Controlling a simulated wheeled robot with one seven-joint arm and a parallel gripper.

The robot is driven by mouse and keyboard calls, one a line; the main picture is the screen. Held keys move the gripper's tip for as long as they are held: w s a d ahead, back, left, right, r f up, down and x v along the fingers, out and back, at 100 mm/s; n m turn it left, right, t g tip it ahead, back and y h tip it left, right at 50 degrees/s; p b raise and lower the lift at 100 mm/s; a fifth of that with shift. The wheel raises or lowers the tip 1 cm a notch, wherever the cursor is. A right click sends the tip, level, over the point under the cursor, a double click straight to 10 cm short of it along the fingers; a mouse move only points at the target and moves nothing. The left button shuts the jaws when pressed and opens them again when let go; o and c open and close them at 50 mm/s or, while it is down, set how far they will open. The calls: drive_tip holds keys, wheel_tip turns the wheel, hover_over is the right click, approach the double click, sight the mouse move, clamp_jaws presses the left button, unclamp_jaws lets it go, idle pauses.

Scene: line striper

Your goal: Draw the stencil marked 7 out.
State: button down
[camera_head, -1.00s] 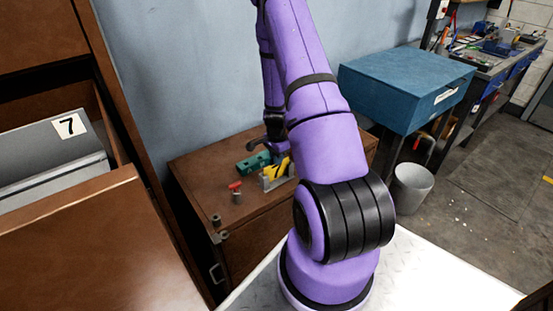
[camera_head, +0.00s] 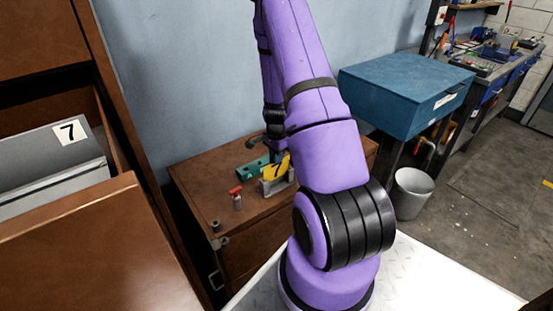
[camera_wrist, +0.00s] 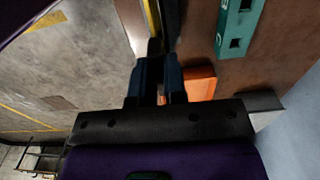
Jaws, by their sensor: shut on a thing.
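The yellow stencil (camera_head: 275,169) with a dark 7 on it stands tilted in a grey metal holder (camera_head: 275,186) on the brown cabinet top. My gripper (camera_head: 277,153) is at the stencil's upper edge in the head view and appears shut on it. In the wrist view, my gripper (camera_wrist: 159,75) has its dark fingers close together, pointing away from the camera. What lies between the fingers is dark and hard to make out. My arm hides part of the area behind the holder.
A teal block (camera_head: 252,167) lies left of the holder, with a small red-topped piece (camera_head: 236,197) in front. At left, an open brown drawer holds a grey box with a 7 label (camera_head: 69,131). A blue cabinet (camera_head: 407,88) and grey bucket (camera_head: 412,190) stand right.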

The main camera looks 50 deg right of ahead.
drive_tip(key=shift+r, duration=2.5)
